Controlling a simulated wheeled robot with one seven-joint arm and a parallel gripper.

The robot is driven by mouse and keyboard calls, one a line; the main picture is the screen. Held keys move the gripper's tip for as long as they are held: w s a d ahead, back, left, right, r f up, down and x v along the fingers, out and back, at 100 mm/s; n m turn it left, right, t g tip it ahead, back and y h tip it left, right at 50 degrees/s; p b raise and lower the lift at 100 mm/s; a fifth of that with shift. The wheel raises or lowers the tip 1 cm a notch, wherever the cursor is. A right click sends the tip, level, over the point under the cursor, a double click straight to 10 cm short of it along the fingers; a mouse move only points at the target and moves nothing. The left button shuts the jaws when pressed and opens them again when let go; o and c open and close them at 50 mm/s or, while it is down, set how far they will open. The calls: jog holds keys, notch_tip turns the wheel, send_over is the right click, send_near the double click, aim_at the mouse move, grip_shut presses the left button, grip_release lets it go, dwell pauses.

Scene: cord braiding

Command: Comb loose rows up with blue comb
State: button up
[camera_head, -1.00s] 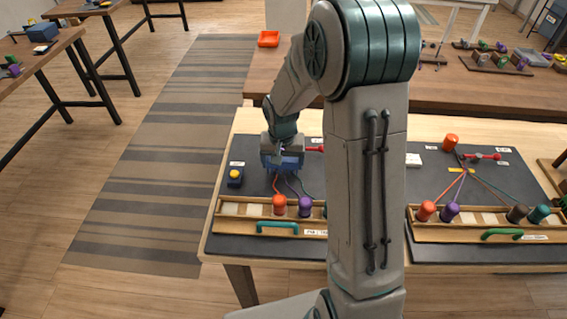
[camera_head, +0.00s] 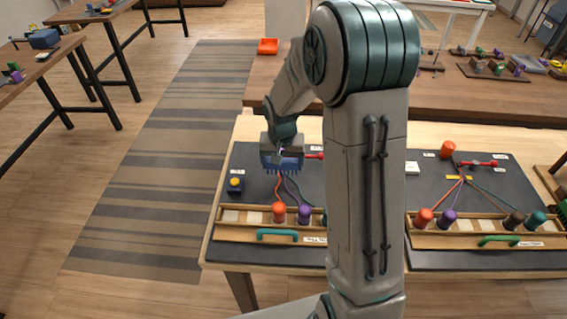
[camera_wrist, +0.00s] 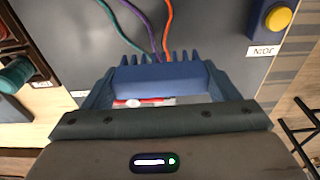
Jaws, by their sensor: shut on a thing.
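My gripper (camera_head: 284,152) is shut on the blue comb (camera_head: 290,164), whose teeth point down toward the cords on the dark mat. In the wrist view the comb (camera_wrist: 158,78) spans between the fingers, its teeth at the orange cord (camera_wrist: 167,30), purple cord (camera_wrist: 140,25) and teal cord (camera_wrist: 115,30). I cannot tell whether the teeth sit between the cords. In the head view the cords run down to an orange spool (camera_head: 279,212) and a purple spool (camera_head: 304,213) in the wooden rack (camera_head: 240,232). A red-tipped rod (camera_head: 314,156) shows behind the comb. My arm hides the rack's right part.
A blue box with a yellow button (camera_head: 235,184) stands left of the cords. A second station on the right has its own rack (camera_head: 480,239), spools and a red rod (camera_head: 478,163). An orange cylinder (camera_head: 447,149) stands behind it. The mat between the button box and the cords is clear.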

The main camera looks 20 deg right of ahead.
jog(key=r+p, duration=0.1)
jog(key=r, duration=0.1)
jog(key=r+p, duration=0.1)
jog(key=r, duration=0.1)
jog(key=r+p, duration=0.1)
jog(key=r, duration=0.1)
jog(key=shift+s+a+r+p, duration=0.1)
jog(key=shift+s+r+p, duration=0.2)
jog(key=shift+s+p, duration=0.05)
jog(key=shift+f, duration=0.1)
